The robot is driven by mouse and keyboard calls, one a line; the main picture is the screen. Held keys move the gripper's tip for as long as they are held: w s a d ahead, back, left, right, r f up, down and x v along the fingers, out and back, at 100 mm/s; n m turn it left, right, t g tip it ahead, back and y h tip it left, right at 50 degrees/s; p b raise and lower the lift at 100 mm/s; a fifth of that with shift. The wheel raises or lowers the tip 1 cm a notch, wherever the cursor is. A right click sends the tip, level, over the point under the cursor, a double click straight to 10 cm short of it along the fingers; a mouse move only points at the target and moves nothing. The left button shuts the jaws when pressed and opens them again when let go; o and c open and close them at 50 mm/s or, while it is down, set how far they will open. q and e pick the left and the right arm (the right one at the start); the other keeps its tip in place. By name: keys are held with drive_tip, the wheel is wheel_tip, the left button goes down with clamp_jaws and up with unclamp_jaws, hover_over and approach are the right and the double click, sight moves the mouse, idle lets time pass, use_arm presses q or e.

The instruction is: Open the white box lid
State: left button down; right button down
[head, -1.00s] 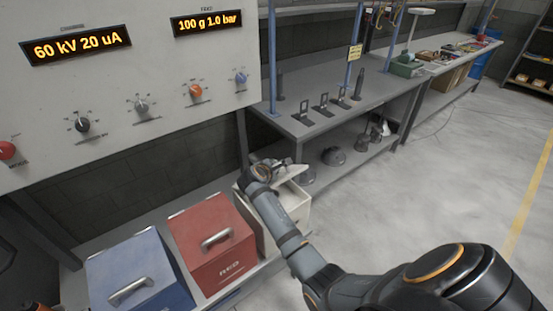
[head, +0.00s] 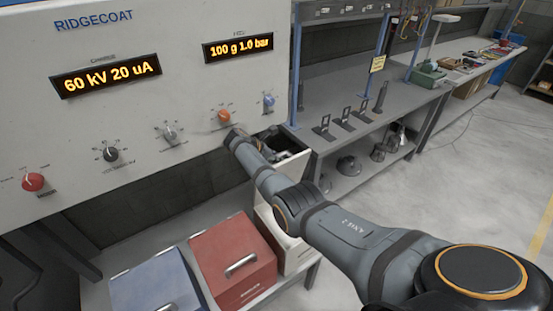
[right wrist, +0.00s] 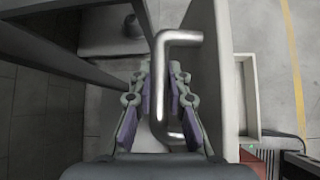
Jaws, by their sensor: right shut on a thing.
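The white box (head: 292,259) stands on the low shelf at the right end of the row, partly hidden behind my right arm. Its lid (head: 298,167) is swung up, steeply tilted, above the box. My right gripper (head: 266,152) is at the raised lid and partly hidden by my arm. In the right wrist view the gripper (right wrist: 162,74) is shut on the silver lid handle (right wrist: 178,37). The lid panel (right wrist: 207,75) stands nearly edge-on there, with the open white box (right wrist: 252,75) to its right. My left gripper is out of view.
A red box (head: 228,262) and a blue box (head: 155,284), both closed, stand left of the white box. A control panel (head: 130,120) with knobs is close to my right wrist. A workbench (head: 345,140) with small brackets stands behind. Open floor (head: 440,190) lies to the right.

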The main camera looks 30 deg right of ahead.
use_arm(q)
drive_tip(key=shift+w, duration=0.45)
use_arm(e)
drive_tip(key=shift+w, duration=0.45)
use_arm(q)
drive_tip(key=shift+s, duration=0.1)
use_arm(e)
drive_tip(key=c, duration=1.3)
unclamp_jaws()
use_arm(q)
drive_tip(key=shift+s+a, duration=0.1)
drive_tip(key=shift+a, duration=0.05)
use_arm(e)
drive_tip(key=shift+a, duration=0.1)
drive_tip(key=v, duration=1.1)
drive_tip(key=shift+a+r, duration=0.25)
drive_tip(key=shift+a, duration=0.05)
drive_tip(key=shift+s, duration=0.1)
